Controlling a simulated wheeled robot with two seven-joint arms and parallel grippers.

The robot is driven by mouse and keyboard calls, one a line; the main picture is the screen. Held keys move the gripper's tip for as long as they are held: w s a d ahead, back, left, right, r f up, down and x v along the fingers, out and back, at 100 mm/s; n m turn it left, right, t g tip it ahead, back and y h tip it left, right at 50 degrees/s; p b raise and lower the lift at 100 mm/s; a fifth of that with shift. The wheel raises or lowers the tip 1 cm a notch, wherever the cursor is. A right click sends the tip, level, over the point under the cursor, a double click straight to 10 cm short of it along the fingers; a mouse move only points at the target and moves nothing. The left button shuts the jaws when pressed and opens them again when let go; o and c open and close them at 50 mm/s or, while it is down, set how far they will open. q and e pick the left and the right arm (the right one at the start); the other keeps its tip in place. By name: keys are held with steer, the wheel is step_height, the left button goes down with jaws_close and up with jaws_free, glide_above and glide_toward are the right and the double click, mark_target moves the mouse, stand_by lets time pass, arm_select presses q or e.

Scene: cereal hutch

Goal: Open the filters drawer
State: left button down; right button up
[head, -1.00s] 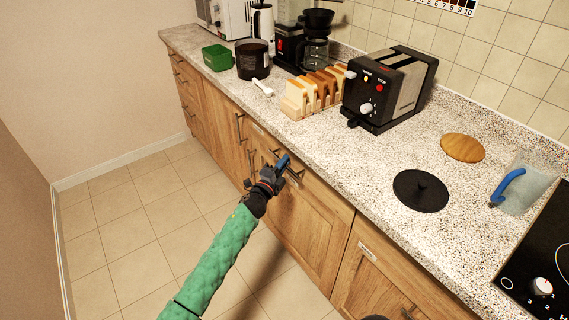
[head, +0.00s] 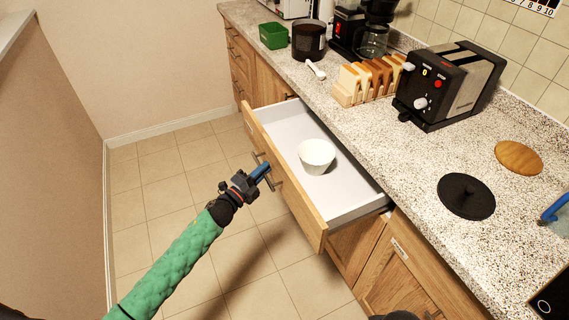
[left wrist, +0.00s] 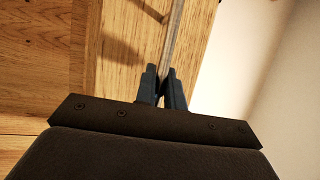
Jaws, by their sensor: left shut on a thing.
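The filters drawer (head: 284,181) stands pulled out from the counter, with a wooden front and a pale grey inside. A white fluted filter cup or stack (head: 317,154) sits in it. My left gripper (head: 262,171) is shut on the drawer's bar handle (head: 270,182) in front of the drawer face. In the left wrist view the handle bar (left wrist: 174,32) runs between the fingertips (left wrist: 164,80) and the wooden drawer front (left wrist: 125,45) lies behind. My right gripper is not visible.
The counter (head: 400,150) holds a toaster (head: 455,85), a toast rack (head: 365,82), a coffee maker (head: 365,35), a green box (head: 273,35) and a black disc lid (head: 466,196). The tiled floor (head: 160,200) left of the drawer is clear, up to the wall.

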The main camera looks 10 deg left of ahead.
arm_select(q)
steer(key=s+a, duration=0.4)
steer(key=a, duration=0.2)
steer(key=shift+s+a, duration=0.2)
steer(key=shift+s, duration=0.15)
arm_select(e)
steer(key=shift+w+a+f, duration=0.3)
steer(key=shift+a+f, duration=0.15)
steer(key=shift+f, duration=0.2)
arm_select(q)
steer(key=c, duration=1.8)
jaws_free()
steer(key=shift+o, duration=0.2)
